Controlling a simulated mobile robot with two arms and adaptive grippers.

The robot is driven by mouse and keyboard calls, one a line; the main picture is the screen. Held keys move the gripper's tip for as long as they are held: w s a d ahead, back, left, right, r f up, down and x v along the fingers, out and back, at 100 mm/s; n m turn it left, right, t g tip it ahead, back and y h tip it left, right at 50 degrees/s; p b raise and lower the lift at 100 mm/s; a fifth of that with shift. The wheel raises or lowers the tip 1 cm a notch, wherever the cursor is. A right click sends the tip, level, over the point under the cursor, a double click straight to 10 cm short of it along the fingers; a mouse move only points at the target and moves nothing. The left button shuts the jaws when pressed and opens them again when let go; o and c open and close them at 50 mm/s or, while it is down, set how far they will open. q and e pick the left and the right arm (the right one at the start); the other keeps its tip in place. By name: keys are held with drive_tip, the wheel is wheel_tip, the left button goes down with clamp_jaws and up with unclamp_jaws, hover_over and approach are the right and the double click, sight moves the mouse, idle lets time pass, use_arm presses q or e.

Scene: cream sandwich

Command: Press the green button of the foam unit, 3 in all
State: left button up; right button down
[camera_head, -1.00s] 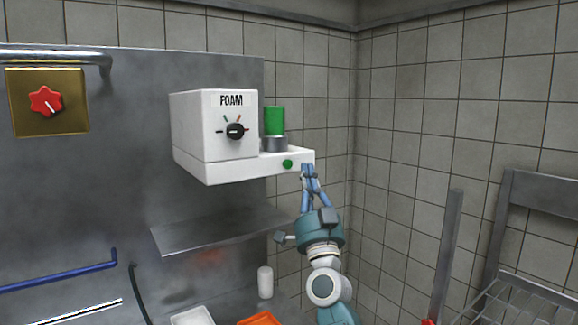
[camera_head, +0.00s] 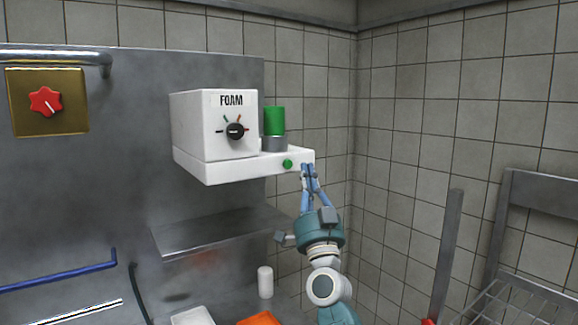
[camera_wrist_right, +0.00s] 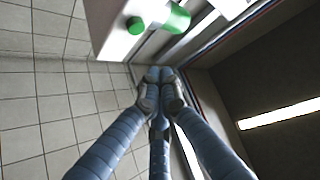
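The white foam unit (camera_head: 212,125) is fixed on the metal back wall, with a black dial (camera_head: 235,131) on its front. Its small round green button (camera_head: 287,164) is on the front of the lower ledge. A green cylinder (camera_head: 274,120) stands on a grey base on that ledge. My right gripper (camera_head: 307,168) points up just right of the button, its fingertips by the ledge's right end; contact cannot be told. In the right wrist view its fingertips (camera_wrist_right: 158,76) are together and empty, apart from the button (camera_wrist_right: 135,25). My left gripper is not in view.
A metal shelf (camera_head: 215,233) juts out below the foam unit. A white cylinder (camera_head: 265,282) and an orange item (camera_head: 258,320) are lower down. A metal rack (camera_head: 540,190) stands at the right. The space between the unit and the right tiled wall is free.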

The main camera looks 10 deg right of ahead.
sight(288, 164)
drive_tip(key=s+m+y+b, duration=0.1)
drive_tip(key=m, duration=0.6)
drive_tip(key=s+d+m+y, duration=0.1)
drive_tip(key=m, duration=0.7)
drive_tip(key=s+m+y+b, duration=0.1)
drive_tip(key=m, duration=0.7)
drive_tip(key=shift+s+d+t+b, duration=0.3)
drive_tip(key=shift+t+b, duration=0.05)
drive_tip(key=shift+t, duration=0.05)
drive_tip(key=w+a+b, duration=0.1)
drive_tip(key=w+b, duration=0.1)
drive_tip(key=b, duration=0.1)
drive_tip(key=w+a+b, duration=0.1)
drive_tip(key=w+b, duration=0.2)
drive_tip(key=w+a+b, duration=0.1)
drive_tip(key=w+b, duration=0.2)
drive_tip(key=shift+w, duration=0.15)
